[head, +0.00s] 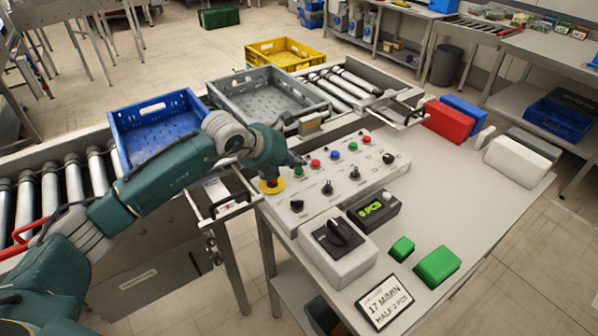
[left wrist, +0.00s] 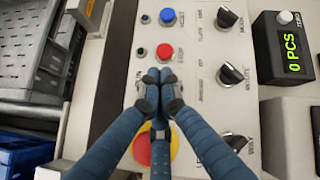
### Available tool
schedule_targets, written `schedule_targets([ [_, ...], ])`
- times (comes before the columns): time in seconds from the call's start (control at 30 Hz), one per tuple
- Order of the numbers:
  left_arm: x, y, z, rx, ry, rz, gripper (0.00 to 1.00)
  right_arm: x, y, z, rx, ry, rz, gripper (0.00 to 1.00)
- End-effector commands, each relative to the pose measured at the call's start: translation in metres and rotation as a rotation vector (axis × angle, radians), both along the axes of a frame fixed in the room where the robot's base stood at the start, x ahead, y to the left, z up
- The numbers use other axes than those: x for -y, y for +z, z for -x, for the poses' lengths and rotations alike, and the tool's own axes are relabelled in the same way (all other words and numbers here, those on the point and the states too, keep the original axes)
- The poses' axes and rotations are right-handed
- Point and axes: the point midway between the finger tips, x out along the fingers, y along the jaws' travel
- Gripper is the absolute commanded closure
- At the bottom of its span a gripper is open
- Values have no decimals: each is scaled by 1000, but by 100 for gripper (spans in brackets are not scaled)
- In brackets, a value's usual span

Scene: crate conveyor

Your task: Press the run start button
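The white control panel (head: 330,185) carries a row of coloured buttons. A green button (head: 299,171) is nearest my left gripper (head: 294,160). My right gripper is out of view.
A red and yellow mushroom button (head: 271,184) lies under my left gripper. Black knobs (head: 327,188) stand beside the row. A counter display (head: 374,208) and a large rotary switch (head: 338,233) are nearer the front. Blue (head: 155,125) and grey (head: 265,95) crates sit on the conveyor.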

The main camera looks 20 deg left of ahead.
Motion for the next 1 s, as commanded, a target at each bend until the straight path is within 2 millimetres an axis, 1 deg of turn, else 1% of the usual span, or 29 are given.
schedule_targets([
  [0.37,0,-1,0,0,0,0,100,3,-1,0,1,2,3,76],
  [1.0,0,-8,0,-1,0,0,100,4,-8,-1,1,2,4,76],
])
